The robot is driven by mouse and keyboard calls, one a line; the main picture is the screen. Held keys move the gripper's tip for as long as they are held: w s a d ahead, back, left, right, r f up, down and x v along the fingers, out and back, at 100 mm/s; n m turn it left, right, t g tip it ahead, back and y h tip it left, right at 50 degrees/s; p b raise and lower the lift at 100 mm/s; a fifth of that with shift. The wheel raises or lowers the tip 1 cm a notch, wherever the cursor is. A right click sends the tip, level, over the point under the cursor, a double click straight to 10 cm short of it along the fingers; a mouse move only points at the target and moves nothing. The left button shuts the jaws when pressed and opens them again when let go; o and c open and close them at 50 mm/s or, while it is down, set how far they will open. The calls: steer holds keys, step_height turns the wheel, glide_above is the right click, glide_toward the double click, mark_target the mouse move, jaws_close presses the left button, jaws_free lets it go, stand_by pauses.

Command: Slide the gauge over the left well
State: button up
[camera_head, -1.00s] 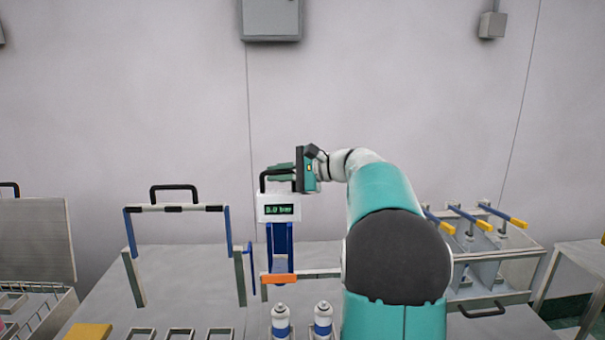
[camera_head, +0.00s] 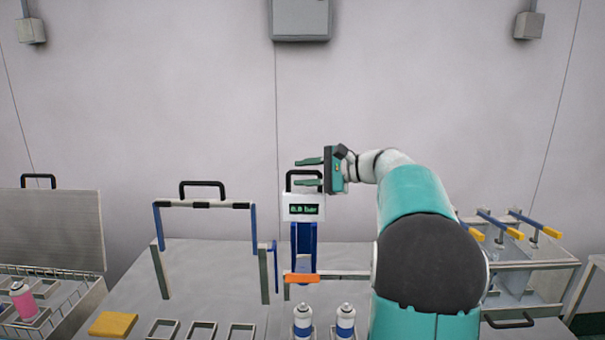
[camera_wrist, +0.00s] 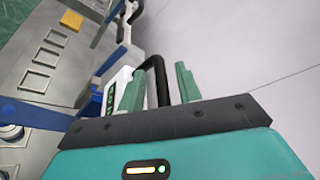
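The gauge (camera_head: 304,208) is a white box with a green-lit display and a black handle (camera_head: 289,180) on top. It sits on a blue upright frame (camera_head: 304,245) above the bench. My gripper (camera_head: 309,172) is at the handle. In the wrist view its two green fingers (camera_wrist: 158,88) stand apart on either side of the black handle (camera_wrist: 156,68), with gaps showing. Two white-and-blue cans, a left one (camera_head: 302,320) and a right one (camera_head: 345,320), stand upright in front of the frame. The wells are not clearly visible.
An orange-ended lever (camera_head: 301,278) crosses in front of the frame. A blue-and-grey gate with a handle (camera_head: 203,204) stands to the left. A yellow block (camera_head: 113,324) and empty square holders lie on the bench. Yellow-handled clamps (camera_head: 510,232) stand at the right.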

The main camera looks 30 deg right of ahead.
steer(key=v, duration=1.3)
steer(key=shift+s+r, duration=0.1)
